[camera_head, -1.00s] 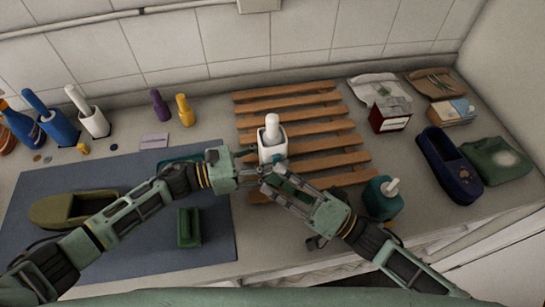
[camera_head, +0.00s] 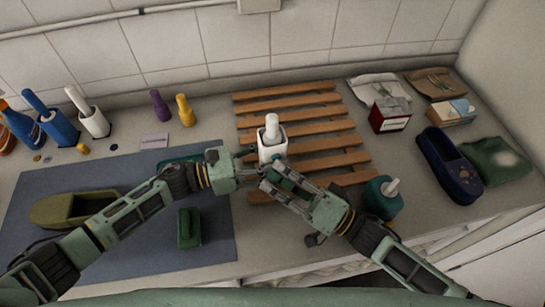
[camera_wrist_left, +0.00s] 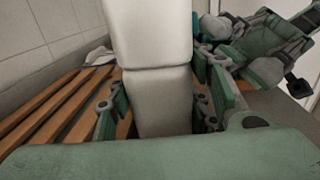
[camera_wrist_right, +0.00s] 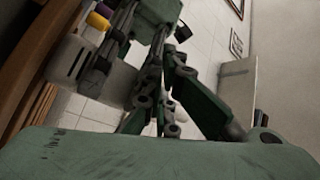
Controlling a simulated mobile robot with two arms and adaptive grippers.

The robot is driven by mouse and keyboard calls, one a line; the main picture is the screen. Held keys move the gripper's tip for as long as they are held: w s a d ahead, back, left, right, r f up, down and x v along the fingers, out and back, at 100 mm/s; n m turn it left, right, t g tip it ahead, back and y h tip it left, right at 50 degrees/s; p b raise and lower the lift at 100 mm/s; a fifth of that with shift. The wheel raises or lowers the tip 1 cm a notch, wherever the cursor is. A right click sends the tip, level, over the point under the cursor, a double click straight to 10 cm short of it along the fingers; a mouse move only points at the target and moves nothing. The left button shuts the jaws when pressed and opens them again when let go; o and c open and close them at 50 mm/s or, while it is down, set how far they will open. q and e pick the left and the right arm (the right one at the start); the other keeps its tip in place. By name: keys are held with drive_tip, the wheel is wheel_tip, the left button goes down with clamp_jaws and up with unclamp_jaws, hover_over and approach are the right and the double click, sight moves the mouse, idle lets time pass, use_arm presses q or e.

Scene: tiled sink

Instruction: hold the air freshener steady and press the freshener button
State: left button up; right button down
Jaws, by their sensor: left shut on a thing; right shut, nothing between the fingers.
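The air freshener (camera_head: 272,143) is a white upright block with a rounded white top, standing at the left part of the wooden slatted rack. My left gripper (camera_head: 252,160) is shut on it from the left. In the left wrist view the freshener's pale body (camera_wrist_left: 160,98) fills the space between the fingers. My right gripper (camera_head: 272,173) is shut and empty, low in front of the freshener and close to the left fingers. I cannot tell whether it touches the freshener. The button cannot be made out in these views.
The slatted rack (camera_head: 330,141) lies under and right of the freshener. A teal pump bottle (camera_head: 382,198) stands by my right forearm. A blue mat (camera_head: 120,232) with an olive tray (camera_head: 75,208) and a green block (camera_head: 189,228) lies under my left arm. Purple (camera_head: 159,105) and yellow (camera_head: 185,110) bottles stand behind.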

drive_tip(key=shift+s, duration=0.1)
use_arm(q)
drive_tip(key=shift+s, duration=0.1)
use_arm(e)
drive_tip(key=shift+s+d, duration=0.1)
drive_tip(key=shift+s, duration=0.2)
drive_tip(key=s+d, duration=0.1)
drive_tip(key=s, duration=0.5)
drive_tip(key=shift+d, duration=0.3)
drive_tip(key=shift+w, duration=0.1)
use_arm(q)
drive_tip(key=o, duration=1.5)
drive_tip(key=shift+o, duration=0.2)
